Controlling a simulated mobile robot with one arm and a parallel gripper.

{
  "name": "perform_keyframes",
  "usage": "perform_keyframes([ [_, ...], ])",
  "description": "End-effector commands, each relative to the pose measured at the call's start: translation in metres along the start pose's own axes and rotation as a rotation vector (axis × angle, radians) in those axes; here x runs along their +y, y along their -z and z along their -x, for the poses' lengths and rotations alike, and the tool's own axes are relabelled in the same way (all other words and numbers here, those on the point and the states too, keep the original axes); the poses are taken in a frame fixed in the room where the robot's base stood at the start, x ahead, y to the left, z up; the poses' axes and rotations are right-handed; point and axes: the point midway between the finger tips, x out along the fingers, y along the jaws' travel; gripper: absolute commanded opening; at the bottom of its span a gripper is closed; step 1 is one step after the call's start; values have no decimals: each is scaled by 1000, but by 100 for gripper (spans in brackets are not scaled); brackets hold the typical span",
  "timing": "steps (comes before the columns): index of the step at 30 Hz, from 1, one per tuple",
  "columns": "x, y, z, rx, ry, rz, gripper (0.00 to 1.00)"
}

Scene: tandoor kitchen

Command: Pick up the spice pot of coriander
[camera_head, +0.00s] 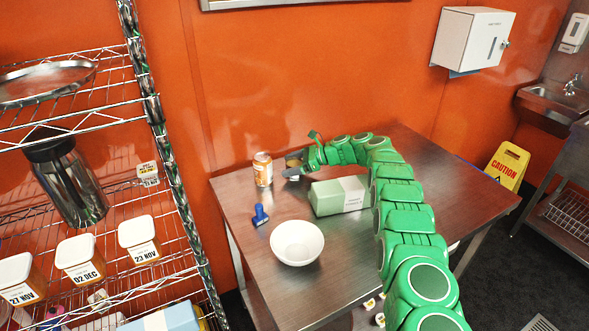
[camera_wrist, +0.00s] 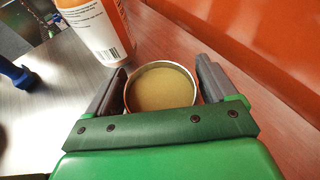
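The spice pot (camera_wrist: 162,88) is a small round metal pot holding a yellowish-tan powder, seen from above in the wrist view. It stands on the steel table between the two fingers of my gripper (camera_wrist: 160,85). The fingers are open on either side of it, with a narrow gap showing at least on the right. In the head view the pot (camera_head: 294,160) is partly hidden behind my gripper (camera_head: 290,171), at the table's back edge. No label on it can be read.
An orange and white can (camera_head: 263,169) stands just left of the pot. A green and white box (camera_head: 338,196), a blue-handled tool (camera_head: 260,215) and a white bowl (camera_head: 297,242) are on the table (camera_head: 240,262). An orange wall is close behind.

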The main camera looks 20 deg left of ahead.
Motion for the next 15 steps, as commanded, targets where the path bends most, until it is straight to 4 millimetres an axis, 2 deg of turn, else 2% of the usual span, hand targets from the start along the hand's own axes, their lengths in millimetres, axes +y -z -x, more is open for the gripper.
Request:
perform_keyframes([
  [1,0,0,0,0,0,0,77],
  [8,0,0,0,0,0,0,42],
  [15,0,0,0,0,0,0,40],
])
